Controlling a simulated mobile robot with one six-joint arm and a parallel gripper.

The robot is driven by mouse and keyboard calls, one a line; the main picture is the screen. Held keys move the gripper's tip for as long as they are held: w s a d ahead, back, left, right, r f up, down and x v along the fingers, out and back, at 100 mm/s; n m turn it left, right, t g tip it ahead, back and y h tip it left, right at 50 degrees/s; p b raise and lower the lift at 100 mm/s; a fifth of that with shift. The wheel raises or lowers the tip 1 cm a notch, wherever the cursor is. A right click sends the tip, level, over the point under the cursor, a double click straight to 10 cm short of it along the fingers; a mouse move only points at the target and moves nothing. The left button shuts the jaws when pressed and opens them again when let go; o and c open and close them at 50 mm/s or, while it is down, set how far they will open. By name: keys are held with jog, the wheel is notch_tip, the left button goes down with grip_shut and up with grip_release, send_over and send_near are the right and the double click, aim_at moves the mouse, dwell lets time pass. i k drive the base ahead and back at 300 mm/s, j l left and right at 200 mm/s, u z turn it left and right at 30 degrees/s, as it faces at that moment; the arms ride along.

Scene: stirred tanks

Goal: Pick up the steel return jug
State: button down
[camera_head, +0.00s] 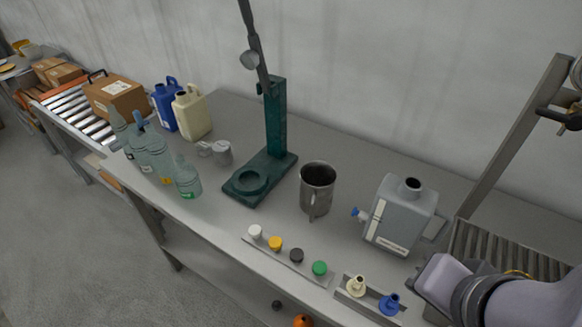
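The steel return jug (317,188) is a dark grey metal jug with an open top. It stands upright on the grey bench, right of the green stand, with its handle toward the front. Nothing is touching it. Part of my arm shows at the bottom right corner, well to the right of the jug. My gripper's fingers are not visible.
A green stand (277,118) rises left of the jug. A grey canister (398,215) with a blue tap stands to its right. A strip of coloured caps (283,257) lies in front.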

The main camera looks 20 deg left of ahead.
aim_at(318, 178)
jog(key=u, duration=0.8)
jog(key=i+j, duration=0.2)
jog(key=j, duration=0.2)
jog(key=i+j+z, duration=0.15)
jog(key=i+j, duration=0.1)
jog(key=j, duration=0.1)
